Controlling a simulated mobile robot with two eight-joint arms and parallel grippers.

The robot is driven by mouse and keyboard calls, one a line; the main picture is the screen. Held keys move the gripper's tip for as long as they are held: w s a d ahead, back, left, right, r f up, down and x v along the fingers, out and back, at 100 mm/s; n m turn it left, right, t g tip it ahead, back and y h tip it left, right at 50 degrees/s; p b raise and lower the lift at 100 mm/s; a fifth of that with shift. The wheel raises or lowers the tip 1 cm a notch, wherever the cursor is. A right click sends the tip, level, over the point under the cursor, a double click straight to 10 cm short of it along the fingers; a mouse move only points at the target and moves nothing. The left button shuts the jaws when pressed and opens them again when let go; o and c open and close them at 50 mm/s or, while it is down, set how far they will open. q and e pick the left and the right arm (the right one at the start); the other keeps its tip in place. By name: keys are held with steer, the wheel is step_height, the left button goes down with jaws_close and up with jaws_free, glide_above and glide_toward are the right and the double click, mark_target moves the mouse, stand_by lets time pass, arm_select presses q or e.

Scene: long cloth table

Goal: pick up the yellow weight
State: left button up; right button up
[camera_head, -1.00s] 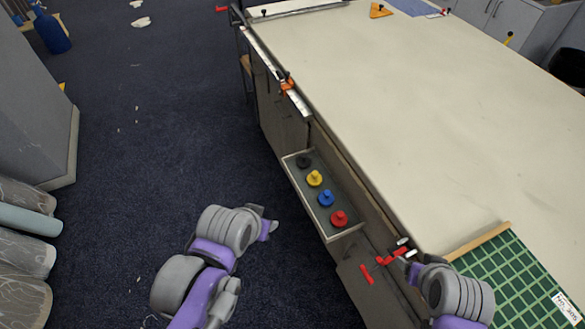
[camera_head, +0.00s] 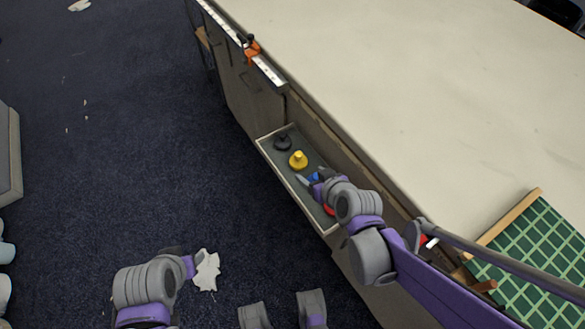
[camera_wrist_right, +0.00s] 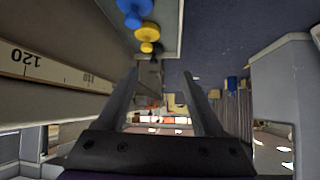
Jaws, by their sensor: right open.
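The yellow weight (camera_head: 298,161), a round disc with a knob, stands upright in the open drawer (camera_head: 267,150) in the head view. It also shows at the top of the right wrist view (camera_wrist_right: 148,34). My right gripper (camera_head: 309,180) is open and empty over the drawer, close beside the yellow weight on its near side and apart from it. It partly covers the blue weight (camera_head: 315,177); its fingers show in the right wrist view (camera_wrist_right: 162,76). My left gripper (camera_head: 192,264) hangs over the floor, and its jaws are not clear.
The black weight (camera_head: 282,142) stands behind the yellow one. A green grid mat (camera_head: 540,245) lies at right.

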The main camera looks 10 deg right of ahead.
steer(key=t+b, duration=0.2)
steer(key=b, duration=0.1)
glide_toward(300, 157)
steer(key=shift+a+f, duration=0.25)
steer(key=b+x, duration=0.1)
steer(key=x, duration=0.4)
steer(key=shift+w, duration=0.35)
steer(key=shift+d+b+x, duration=0.1)
steer(key=shift+b+x, duration=0.15)
steer(key=shift+x, duration=1.15)
steer(key=shift+d+b+x, duration=0.15)
steer(key=shift+b+x, duration=0.05)
steer(key=shift+x, duration=1.2)
arm_select(q)
step_height(300, 157, down, 7)
steer(key=shift+r, duration=0.15)
arm_select(e)
steer(key=shift+r, duration=0.1)
jaws_close()
